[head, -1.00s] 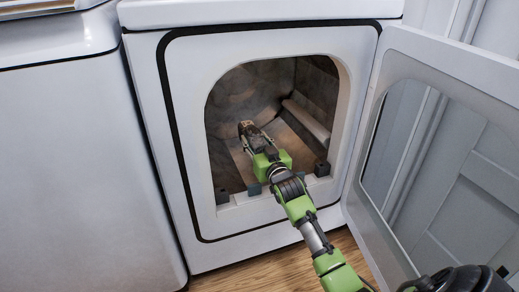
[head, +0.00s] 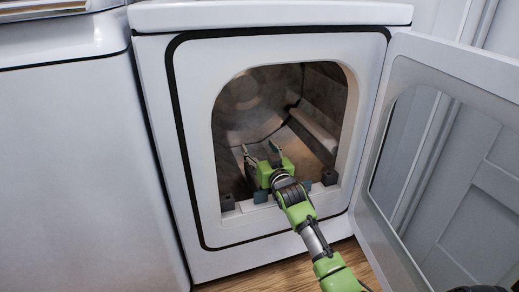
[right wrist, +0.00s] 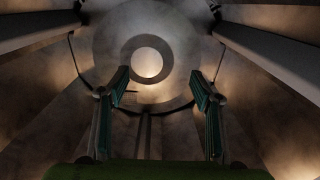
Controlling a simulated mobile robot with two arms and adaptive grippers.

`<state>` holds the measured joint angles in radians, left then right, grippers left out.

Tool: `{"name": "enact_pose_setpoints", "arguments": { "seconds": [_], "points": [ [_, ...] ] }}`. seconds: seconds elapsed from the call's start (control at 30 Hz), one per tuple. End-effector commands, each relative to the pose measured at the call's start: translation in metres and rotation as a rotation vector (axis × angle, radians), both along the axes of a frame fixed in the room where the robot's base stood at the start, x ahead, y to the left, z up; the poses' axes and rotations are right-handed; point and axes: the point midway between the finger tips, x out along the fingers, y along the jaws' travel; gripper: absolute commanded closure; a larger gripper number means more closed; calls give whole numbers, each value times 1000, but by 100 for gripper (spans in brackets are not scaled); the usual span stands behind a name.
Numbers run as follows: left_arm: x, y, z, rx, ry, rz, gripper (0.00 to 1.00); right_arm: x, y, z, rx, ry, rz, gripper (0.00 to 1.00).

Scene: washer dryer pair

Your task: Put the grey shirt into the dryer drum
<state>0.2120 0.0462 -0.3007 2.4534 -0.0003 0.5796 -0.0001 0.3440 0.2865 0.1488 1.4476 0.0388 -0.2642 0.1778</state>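The dryer (head: 165,215) stands in front of me with its door (head: 402,75) swung open to the right. My right arm reaches through the opening, and my right gripper (head: 259,150) is inside the drum (head: 240,115). Its two fingers are spread apart with nothing between them. In the right wrist view, the right gripper (right wrist: 160,85) is open and faces the round centre of the drum's back wall (right wrist: 147,63). I cannot make out the grey shirt in either view; the drum floor below the gripper is largely hidden. My left gripper is out of view.
A second white appliance (head: 75,160) stands close on the left. The opening's rim (head: 217,170) surrounds my arm, with small dark blocks (head: 329,177) along its lower edge. Raised vanes (right wrist: 270,47) line the drum. Wooden floor (head: 290,275) shows below.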

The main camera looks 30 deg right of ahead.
Motion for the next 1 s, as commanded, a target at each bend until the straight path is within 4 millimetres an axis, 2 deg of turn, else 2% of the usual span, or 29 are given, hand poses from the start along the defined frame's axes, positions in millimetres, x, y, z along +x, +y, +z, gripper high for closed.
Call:
{"name": "enact_pose_setpoints", "arguments": {
  "seconds": [0.27, 0.8, 1.0],
  "points": [
    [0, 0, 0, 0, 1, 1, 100, -10, 3, -2, 1, 3, 0, 41],
    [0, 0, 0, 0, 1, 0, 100, -99, 23, -2, 2, 3, 0, 41],
    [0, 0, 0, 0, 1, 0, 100, -115, 27, -1, 0, 1, 0, 41]
  ]
}}
